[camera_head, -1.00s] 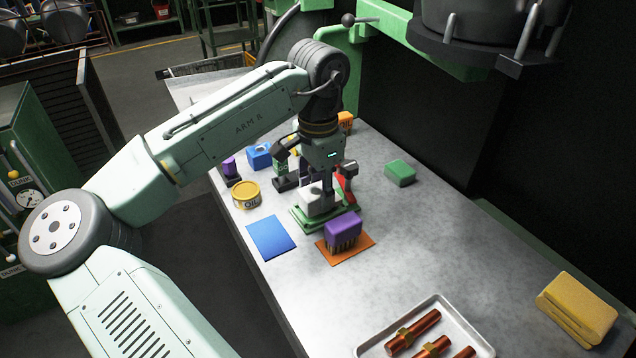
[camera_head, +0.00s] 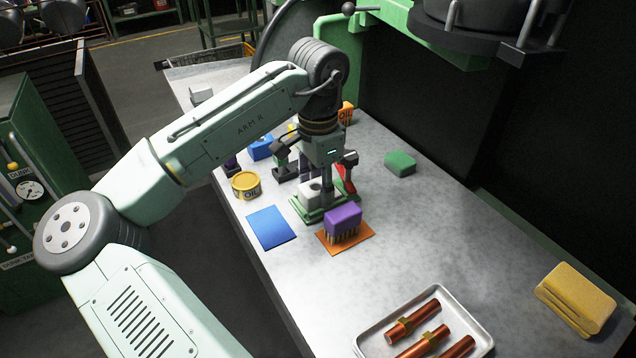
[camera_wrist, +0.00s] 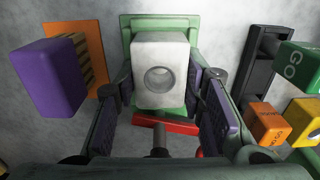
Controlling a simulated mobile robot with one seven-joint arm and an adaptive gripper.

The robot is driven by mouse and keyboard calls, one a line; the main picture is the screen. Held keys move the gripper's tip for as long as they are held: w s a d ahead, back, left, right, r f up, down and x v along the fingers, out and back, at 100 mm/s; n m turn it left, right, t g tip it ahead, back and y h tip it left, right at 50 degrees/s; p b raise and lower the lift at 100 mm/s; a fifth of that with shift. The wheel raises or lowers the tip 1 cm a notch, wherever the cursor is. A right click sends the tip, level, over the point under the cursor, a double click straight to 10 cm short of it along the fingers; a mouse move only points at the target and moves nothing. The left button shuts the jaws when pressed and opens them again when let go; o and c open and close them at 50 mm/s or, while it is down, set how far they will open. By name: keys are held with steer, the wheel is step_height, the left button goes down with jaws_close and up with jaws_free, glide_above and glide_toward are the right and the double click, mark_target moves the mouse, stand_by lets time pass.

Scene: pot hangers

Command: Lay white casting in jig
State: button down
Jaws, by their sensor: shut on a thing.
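The white casting (camera_head: 311,193) is a pale block with a round hole in its top. It sits upright over the green jig (camera_head: 328,212), within the jig's outline; whether it is fully seated I cannot tell. In the wrist view the casting (camera_wrist: 160,65) is in the middle, with the green jig (camera_wrist: 185,20) showing around its far side. My gripper (camera_wrist: 160,100) points down and is shut on the casting, one dark pad on each side. In the head view my gripper (camera_head: 318,180) partly hides the casting and the back of the jig.
A purple brush (camera_head: 342,218) stands on an orange mat (camera_head: 362,235) close to the jig. Nearby are a red handle (camera_wrist: 180,126), a blue mat (camera_head: 271,228), a yellow tin (camera_head: 246,186) and a green block (camera_head: 400,163). The right bench middle is clear.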

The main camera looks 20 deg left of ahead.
steer(key=c, duration=1)
jaws_free()
steer(key=shift+o, duration=0.2)
